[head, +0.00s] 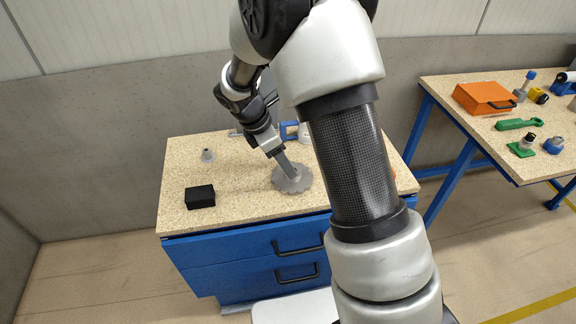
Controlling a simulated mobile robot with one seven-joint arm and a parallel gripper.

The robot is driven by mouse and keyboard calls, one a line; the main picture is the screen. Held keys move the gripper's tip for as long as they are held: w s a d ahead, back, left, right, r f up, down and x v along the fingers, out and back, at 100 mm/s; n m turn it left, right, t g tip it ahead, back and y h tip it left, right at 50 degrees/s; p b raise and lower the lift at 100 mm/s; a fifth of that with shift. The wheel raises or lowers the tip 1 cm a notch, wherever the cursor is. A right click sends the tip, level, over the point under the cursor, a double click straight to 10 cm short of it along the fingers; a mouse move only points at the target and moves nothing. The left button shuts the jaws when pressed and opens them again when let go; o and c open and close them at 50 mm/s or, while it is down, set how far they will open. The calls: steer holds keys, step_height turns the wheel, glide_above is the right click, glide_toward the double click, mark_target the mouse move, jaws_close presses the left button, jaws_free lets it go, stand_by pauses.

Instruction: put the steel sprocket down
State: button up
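The steel sprocket (292,180) is a grey toothed disc at the middle of the speckled top of the blue drawer cabinet (240,203). It looks flat, on or just above the top; I cannot tell which. My gripper (287,171) points down at the sprocket, with its tip at or over the disc's middle. The fingers are too small and merged with the grey disc to show whether they are open or shut on it. My arm hides the right part of the cabinet top.
A black block (200,197) and a small grey part (207,155) stand left of the sprocket. A blue-framed item (290,131) is behind it, partly hidden. A second table at right holds an orange case (484,97), a green tool (519,124) and several other parts.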

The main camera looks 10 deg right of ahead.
steer(key=v, duration=0.7)
steer(key=s+d+r+m+t+y, duration=0.15)
steer(key=s+d+r+m, duration=0.25)
steer(key=s+r+m, duration=0.65)
steer(key=s+r+m+t+y, duration=0.1)
steer(key=s+r+m, duration=0.2)
steer(key=s+m, duration=0.2)
steer(key=s+d+r+m+t+y, duration=0.1)
steer(key=s+r+m+t+y, duration=0.1)
steer(key=s, duration=0.6)
steer(key=r+m, duration=0.1)
steer(key=m, duration=0.1)
steer(key=shift+s+d+m, duration=0.25)
steer(key=shift+m, duration=0.1)
